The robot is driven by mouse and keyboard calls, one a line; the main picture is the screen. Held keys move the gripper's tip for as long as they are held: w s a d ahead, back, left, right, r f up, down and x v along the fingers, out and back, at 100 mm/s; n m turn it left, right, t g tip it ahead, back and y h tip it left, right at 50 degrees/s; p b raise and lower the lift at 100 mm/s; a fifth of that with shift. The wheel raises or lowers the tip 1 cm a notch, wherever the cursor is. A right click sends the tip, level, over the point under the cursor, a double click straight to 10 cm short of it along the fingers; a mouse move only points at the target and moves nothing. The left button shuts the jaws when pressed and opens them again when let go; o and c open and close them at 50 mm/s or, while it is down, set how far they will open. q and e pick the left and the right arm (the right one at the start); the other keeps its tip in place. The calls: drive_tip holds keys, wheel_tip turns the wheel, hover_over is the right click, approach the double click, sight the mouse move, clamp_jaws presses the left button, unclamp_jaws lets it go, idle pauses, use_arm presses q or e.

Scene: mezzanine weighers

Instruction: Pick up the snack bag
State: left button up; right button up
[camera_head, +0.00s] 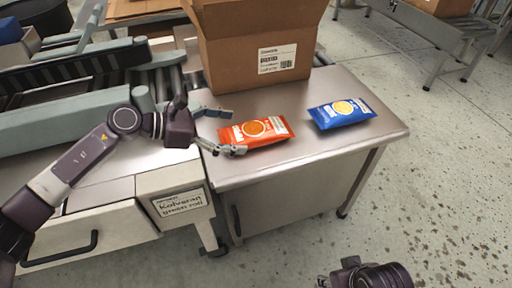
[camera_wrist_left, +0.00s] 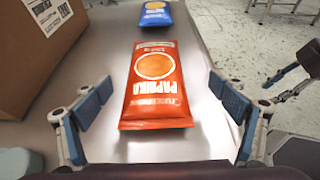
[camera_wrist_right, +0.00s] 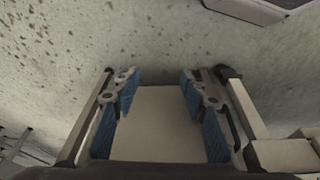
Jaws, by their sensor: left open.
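An orange-red snack bag (camera_head: 255,131) marked "PAPRIKA" lies flat on the metal table. A blue snack bag (camera_head: 342,113) lies to its right, apart from it. My left gripper (camera_head: 226,131) is open at the left end of the orange bag. In the left wrist view the orange bag (camera_wrist_left: 155,90) lies ahead between the spread fingers, its near end close to them, with clear gaps on both sides. The blue bag (camera_wrist_left: 155,13) shows beyond it. My right gripper (camera_wrist_right: 160,90) is open, low over the floor, away from the table.
An open cardboard box (camera_head: 258,50) with a label stands behind the orange bag. Metal tabletop (camera_head: 310,152) is bare around both bags. A conveyor and a drawer unit (camera_head: 85,232) stand at the left. Speckled floor (camera_head: 440,170) lies open at the right.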

sight(259, 132)
use_arm(q)
drive_tip(key=shift+d+f, duration=0.1)
drive_tip(key=shift+f, duration=0.55)
drive_tip(key=x, duration=0.5)
drive_tip(key=w+b+x, duration=0.1)
drive_tip(key=x, duration=0.1)
drive_tip(key=shift+d+r, duration=0.1)
drive_tip(key=shift+d, duration=0.15)
drive_tip(key=shift+c, duration=0.3)
drive_tip(key=c, duration=1.3)
